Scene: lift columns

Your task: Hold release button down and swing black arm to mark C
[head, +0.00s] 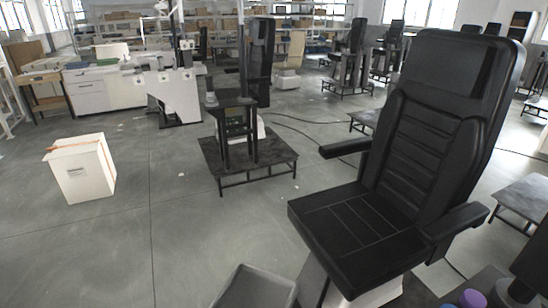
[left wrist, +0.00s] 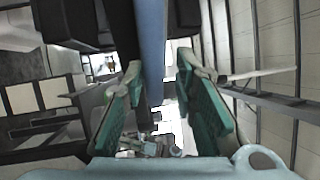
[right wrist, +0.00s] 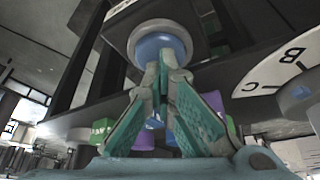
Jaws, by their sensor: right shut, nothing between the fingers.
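In the right wrist view, the round blue release button (right wrist: 158,48) sits in a grey ring on the underside of a dark fixture. My right gripper (right wrist: 165,62) is shut and empty, its fingertips right in front of the button's lower part; I cannot tell if they touch it. A white dial (right wrist: 272,72) with letters B and C is to the right; C is nearer the gripper. In the left wrist view, my left gripper (left wrist: 158,75) is open, with a long blue-grey bar (left wrist: 152,40) between its fingers. I cannot tell whether this bar is the black arm. The head view shows neither gripper.
In the head view, a black padded chair (head: 385,180) fills the right side. Purple (head: 473,298) and blue items lie at the bottom right. Floor at centre left is clear.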

